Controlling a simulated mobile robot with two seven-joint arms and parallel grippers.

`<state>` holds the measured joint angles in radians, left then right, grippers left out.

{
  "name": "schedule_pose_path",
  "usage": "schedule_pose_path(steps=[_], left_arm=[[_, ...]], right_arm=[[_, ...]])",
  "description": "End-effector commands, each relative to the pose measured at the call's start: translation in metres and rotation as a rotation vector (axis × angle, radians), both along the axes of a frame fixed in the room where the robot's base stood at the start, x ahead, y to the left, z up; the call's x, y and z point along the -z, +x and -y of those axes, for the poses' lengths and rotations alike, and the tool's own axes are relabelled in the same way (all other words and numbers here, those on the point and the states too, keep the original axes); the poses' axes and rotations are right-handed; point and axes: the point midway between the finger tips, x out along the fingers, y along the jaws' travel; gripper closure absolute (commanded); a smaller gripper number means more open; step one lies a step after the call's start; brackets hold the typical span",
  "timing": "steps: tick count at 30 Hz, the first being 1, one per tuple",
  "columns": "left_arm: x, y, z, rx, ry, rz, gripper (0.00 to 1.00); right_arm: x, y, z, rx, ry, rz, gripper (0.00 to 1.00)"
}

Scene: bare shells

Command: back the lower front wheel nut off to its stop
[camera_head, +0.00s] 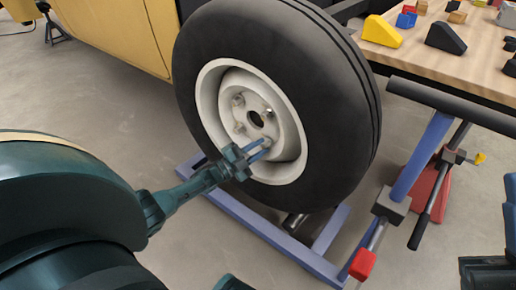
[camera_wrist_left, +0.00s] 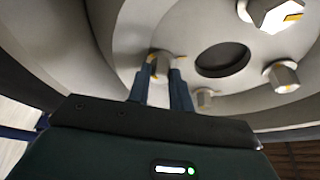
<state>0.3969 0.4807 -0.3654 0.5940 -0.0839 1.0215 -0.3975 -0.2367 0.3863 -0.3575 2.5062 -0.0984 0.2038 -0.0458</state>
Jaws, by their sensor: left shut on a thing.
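The wheel (camera_head: 330,95) is a black tyre on a cream rim, with a dark centre hole and several silver nuts around it. My left gripper (camera_head: 264,148) reaches in from the left and is shut on the lowest visible wheel nut (camera_head: 267,141). In the left wrist view, the two blue fingers of my left gripper (camera_wrist_left: 160,78) lie on either side of this wheel nut (camera_wrist_left: 161,62), which has orange marks. Other nuts (camera_wrist_left: 282,76) with orange marks stand free. Part of my right arm shows at the lower right edge; its fingers are not clear.
A blue frame (camera_head: 262,228) lies on the floor under the wheel. A stand with a dark bar (camera_head: 455,108) and a red-tipped handle (camera_head: 362,264) is at the right. A wooden table (camera_head: 425,58) with coloured blocks is behind. A yellow body panel (camera_head: 115,30) is at upper left.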

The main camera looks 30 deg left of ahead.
Motion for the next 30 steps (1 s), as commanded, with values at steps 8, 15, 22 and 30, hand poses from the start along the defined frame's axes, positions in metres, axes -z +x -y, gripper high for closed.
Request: schedule_pose_path(steps=[8,15,22,30], left_arm=[[0.0001,0.0004,-0.0001,-0.002,-0.033,-0.003,1.00],[-0.0001,0.0005,0.0000,-0.002,-0.033,-0.003,1.00],[-0.0001,0.0004,0.0002,-0.001,-0.030,-0.003,0.64],[0.0000,0.0002,0.0002,0.000,-0.029,-0.002,0.57]], right_arm=[[0.0004,0.0002,0.0000,0.000,0.000,-0.001,1.00],[0.0004,0.0003,0.0002,0.001,0.000,-0.002,1.00],[0.0003,0.0004,0.0004,0.002,0.001,-0.002,1.00],[0.0001,0.0004,0.0006,0.002,0.001,0.000,1.00]])
